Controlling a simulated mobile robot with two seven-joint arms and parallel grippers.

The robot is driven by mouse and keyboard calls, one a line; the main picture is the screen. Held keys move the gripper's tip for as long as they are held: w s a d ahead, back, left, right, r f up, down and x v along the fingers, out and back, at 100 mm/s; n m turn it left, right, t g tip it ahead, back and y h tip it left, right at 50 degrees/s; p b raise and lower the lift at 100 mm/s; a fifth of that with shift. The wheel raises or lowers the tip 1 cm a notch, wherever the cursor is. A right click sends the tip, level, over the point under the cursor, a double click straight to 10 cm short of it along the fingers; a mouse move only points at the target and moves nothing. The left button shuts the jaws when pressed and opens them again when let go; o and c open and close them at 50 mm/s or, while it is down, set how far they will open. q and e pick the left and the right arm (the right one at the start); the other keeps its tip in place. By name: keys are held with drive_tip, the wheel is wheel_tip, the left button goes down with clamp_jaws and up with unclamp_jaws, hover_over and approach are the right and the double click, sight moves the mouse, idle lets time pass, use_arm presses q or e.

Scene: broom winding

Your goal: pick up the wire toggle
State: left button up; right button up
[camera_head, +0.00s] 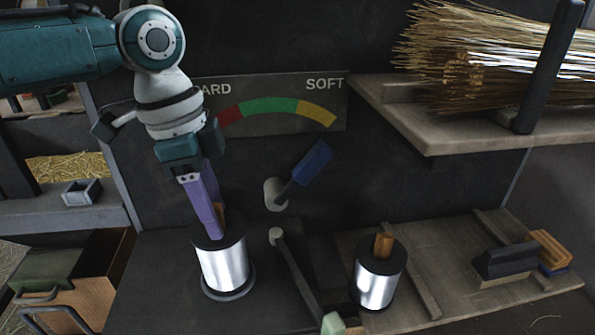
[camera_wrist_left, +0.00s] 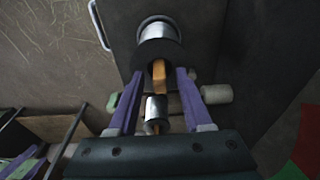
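A wooden toggle (camera_wrist_left: 158,74) stands up from the dark top of a silver spool (camera_wrist_left: 157,31) in the left wrist view. In the head view the left spool (camera_head: 223,264) stands on the bench, and the toggle is mostly hidden behind my purple fingers. My left gripper (camera_head: 213,232) points down at the top of this spool. In the left wrist view its fingertips (camera_wrist_left: 160,72) are apart, one on each side of the toggle, with a visible gap at both sides. A second spool (camera_head: 375,283) with a wooden toggle (camera_head: 384,245) stands to the right. My right gripper is not in view.
A dark lever (camera_head: 292,266) with a pale green end stands between the spools. A blue paddle (camera_head: 312,163) juts from the wall below the HARD–SOFT gauge (camera_head: 277,107). Straw lies on the upper right shelf (camera_head: 440,132). Brushes (camera_head: 505,260) lie on the right bench.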

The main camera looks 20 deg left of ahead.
use_arm(q)
clamp_jaws()
idle(0.3)
